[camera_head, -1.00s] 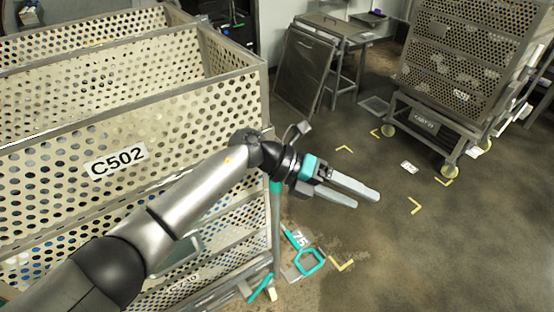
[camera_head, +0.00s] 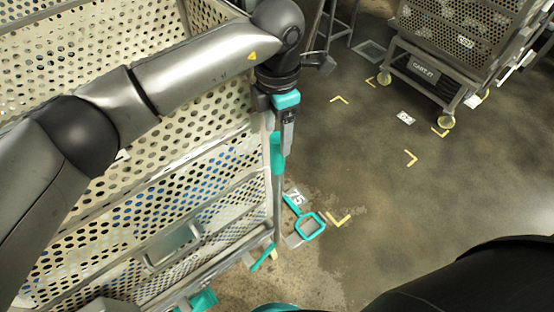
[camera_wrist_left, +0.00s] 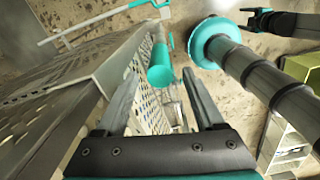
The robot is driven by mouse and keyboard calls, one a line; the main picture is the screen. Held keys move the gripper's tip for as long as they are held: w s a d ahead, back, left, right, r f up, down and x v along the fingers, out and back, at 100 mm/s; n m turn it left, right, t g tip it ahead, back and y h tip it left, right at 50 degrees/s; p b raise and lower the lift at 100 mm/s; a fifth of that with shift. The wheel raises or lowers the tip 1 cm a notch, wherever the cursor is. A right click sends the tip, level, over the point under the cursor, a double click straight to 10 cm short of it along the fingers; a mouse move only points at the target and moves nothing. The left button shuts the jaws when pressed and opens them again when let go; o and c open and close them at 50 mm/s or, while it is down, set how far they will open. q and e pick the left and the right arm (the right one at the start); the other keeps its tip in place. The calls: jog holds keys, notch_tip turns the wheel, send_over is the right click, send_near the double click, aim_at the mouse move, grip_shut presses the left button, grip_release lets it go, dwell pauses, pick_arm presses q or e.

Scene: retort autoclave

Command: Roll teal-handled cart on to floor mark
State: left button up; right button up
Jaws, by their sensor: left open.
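The cream perforated cart (camera_head: 150,215) fills the left side of the head view. Its upright bar at the near right corner carries a teal handle (camera_head: 277,153). In the left wrist view the teal handle (camera_wrist_left: 160,66) lies between and just beyond the finger tips. My left gripper (camera_head: 287,138) is open, points down and is close beside the handle; contact cannot be told. Yellow corner marks lie on the floor, one (camera_head: 340,219) near the cart's corner and others (camera_head: 411,158) farther right. My right gripper cannot be made out clearly.
A teal loop-ended bar (camera_head: 307,222) lies low by a floor tag (camera_head: 296,197) reading 75. A second perforated cart (camera_head: 430,75) stands at the upper right, with another floor tag (camera_head: 405,118) near it. The floor between the carts is clear.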

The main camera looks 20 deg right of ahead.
aim_at(277, 157)
pick_arm(q)
notch_tip(277, 157, down, 9)
jog(key=b, duration=0.4)
jog(key=shift+r, duration=0.15)
grip_shut()
dwell(0.4)
dwell(0.8)
